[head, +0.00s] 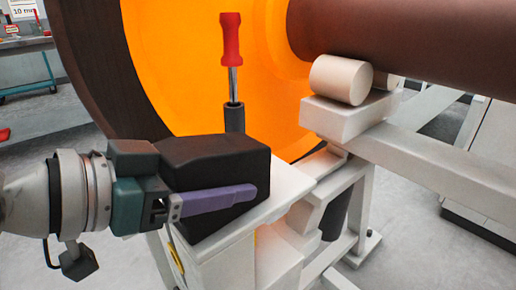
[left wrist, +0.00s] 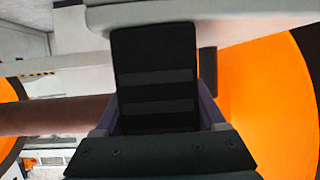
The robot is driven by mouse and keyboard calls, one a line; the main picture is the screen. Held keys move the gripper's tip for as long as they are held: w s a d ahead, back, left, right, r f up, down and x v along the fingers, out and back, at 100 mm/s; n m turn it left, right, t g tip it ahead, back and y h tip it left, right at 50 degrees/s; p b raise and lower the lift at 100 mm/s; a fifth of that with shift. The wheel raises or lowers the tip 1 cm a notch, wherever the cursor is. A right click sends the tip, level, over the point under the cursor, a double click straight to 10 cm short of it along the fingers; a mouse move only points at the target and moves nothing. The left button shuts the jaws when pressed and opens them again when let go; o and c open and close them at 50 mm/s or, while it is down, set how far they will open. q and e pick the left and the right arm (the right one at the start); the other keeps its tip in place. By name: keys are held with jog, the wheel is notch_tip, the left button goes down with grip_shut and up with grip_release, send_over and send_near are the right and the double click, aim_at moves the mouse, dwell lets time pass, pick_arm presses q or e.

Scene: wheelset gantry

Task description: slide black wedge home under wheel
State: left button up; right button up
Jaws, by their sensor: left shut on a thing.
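The black wedge (head: 212,178) is a dark block at the near edge of a white ledge (head: 282,187), in front of the wheel. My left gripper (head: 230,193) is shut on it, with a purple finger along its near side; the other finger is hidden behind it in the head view. In the left wrist view the wedge (left wrist: 155,88) shows a black face with two grey stripes between the purple fingers. The large wheel (head: 175,75) has an orange disc and a dark brown rim. The wedge hides the rim's lower part, so I cannot tell whether they touch. My right gripper is not in view.
A red-handled screwdriver (head: 231,60) stands upright in a dark holder (head: 235,117) just behind the wedge. A brown axle (head: 410,38), a pale roller (head: 341,80) and white frame beams (head: 435,160) fill the right side.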

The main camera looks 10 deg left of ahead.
pick_arm(q)
grip_shut()
jog(key=shift+r, duration=0.1)
